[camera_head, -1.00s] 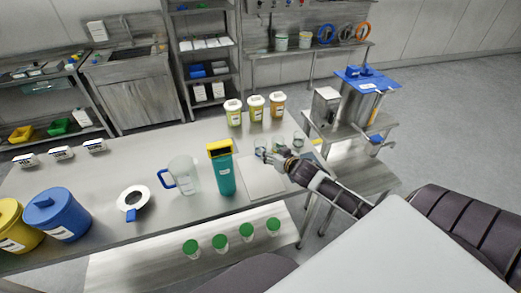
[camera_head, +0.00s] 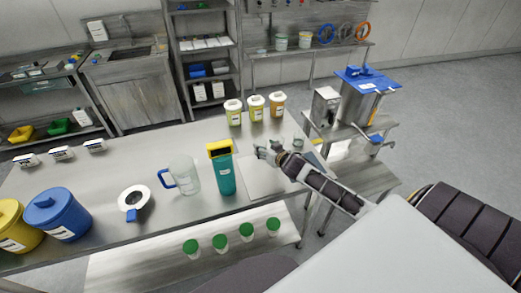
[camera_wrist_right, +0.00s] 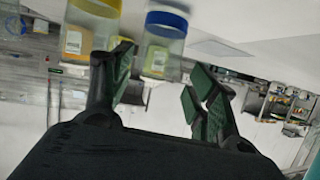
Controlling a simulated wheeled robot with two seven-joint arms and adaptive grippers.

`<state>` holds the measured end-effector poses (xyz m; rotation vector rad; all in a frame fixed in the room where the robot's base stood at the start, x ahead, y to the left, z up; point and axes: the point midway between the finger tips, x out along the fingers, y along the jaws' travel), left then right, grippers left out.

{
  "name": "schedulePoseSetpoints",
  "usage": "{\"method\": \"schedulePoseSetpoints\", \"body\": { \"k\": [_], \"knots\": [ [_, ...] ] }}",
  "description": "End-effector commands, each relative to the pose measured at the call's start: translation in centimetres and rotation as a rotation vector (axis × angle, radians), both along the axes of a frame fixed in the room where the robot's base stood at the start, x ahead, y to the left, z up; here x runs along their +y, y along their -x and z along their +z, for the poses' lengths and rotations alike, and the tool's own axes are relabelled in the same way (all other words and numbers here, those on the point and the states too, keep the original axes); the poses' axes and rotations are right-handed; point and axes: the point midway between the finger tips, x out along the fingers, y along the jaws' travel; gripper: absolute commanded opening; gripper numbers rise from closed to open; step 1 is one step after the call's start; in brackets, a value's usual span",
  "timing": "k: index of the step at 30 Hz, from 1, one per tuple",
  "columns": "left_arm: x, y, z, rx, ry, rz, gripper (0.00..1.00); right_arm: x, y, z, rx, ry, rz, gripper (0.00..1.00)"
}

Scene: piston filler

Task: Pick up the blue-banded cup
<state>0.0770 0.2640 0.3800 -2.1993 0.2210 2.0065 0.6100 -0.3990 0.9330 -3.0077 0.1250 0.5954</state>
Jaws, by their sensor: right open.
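The blue-banded cup (camera_wrist_right: 163,48) is a clear cup with a blue band and a pale label, seen in the right wrist view between and beyond my right fingers. A yellow-banded cup (camera_wrist_right: 92,22) stands to its left there. My right gripper (camera_wrist_right: 160,72) is open, with no cup visibly clamped. In the head view my right gripper (camera_head: 268,151) is over the table's right part, among small clear cups that it partly hides. One clear cup (camera_head: 299,143) shows to its right; band colours are too small to tell there. My left gripper is not in view.
A teal container with a yellow top (camera_head: 222,170) and a clear jug (camera_head: 184,175) stand left of the gripper. A pale board (camera_head: 262,180) lies in front. The filler machine (camera_head: 358,97) is at the right.

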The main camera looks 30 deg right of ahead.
Motion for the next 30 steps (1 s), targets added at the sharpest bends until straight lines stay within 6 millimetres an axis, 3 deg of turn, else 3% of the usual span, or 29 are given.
{"method": "schedulePoseSetpoints", "body": {
  "k": [14, 30],
  "knots": [
    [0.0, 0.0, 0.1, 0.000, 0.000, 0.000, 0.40, -0.1, -0.4, 0.0, -0.001, 0.000, 0.000, 0.59],
    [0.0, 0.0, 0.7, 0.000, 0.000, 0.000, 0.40, -0.5, -3.5, -1.0, -0.001, 0.000, -0.001, 0.59]
  ]
}}
